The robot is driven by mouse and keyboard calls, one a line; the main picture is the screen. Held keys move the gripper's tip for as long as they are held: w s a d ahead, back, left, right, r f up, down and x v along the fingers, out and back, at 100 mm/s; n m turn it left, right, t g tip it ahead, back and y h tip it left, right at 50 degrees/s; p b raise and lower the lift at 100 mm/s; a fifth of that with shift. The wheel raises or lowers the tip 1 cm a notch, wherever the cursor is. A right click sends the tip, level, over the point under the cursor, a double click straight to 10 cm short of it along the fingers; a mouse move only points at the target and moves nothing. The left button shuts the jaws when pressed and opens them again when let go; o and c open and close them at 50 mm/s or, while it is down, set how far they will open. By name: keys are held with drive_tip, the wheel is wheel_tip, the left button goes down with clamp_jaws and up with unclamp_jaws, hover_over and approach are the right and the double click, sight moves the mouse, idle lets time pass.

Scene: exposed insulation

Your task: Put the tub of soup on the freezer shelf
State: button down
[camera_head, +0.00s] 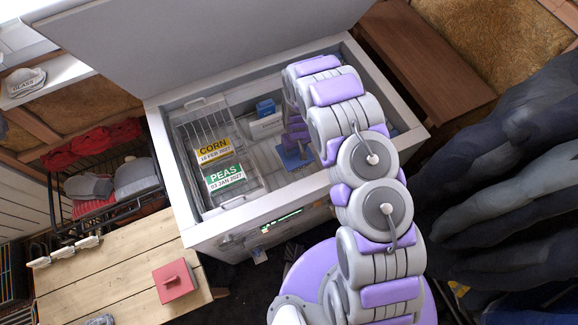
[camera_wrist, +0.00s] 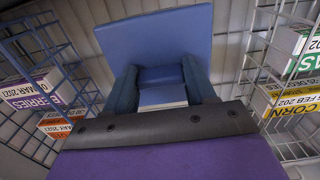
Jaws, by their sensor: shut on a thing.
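The open chest freezer (camera_head: 235,227) stands in the middle of the head view, with a pale slatted floor inside. My arm reaches down into it, and my gripper (camera_head: 298,132) is low inside, partly hidden by my arm. In the wrist view my gripper (camera_wrist: 161,92) is shut on a blue thing, which I take for the tub of soup (camera_wrist: 155,42). A broad blue face shows beyond the fingers, and a pale band shows between them. A blue part of it shows below the gripper in the head view (camera_head: 293,158). No label on it is readable. Whether it touches the floor is unclear.
A wire basket (camera_head: 178,150) at the freezer's left holds boxes marked CORN (camera_head: 213,151) and PEAS (camera_head: 224,178). Another wire basket (camera_wrist: 75,75) holds a berries box (camera_wrist: 30,92). A small blue item (camera_head: 265,107) sits near the back wall. The lid (camera_head: 220,45) is raised.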

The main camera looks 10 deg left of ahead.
sight(296, 159)
drive_tip(key=shift+d+f+b, duration=0.15)
drive_tip(key=shift+f+b, duration=0.25)
drive_tip(key=shift+f, duration=0.3)
drive_tip(key=shift+d+f+b, duration=0.15)
drive_tip(key=shift+f+b, duration=0.2)
drive_tip(key=shift+f, duration=0.35)
drive_tip(key=f+b, duration=0.1)
drive_tip(key=f, duration=0.4)
drive_tip(key=shift+a+f, duration=0.2)
wheel_tip(296, 159, down, 4)
drive_tip(key=shift+d+r+b, duration=0.1)
drive_tip(key=shift+b, duration=0.25)
drive_tip(key=shift+c, duration=1.8)
unclamp_jaws()
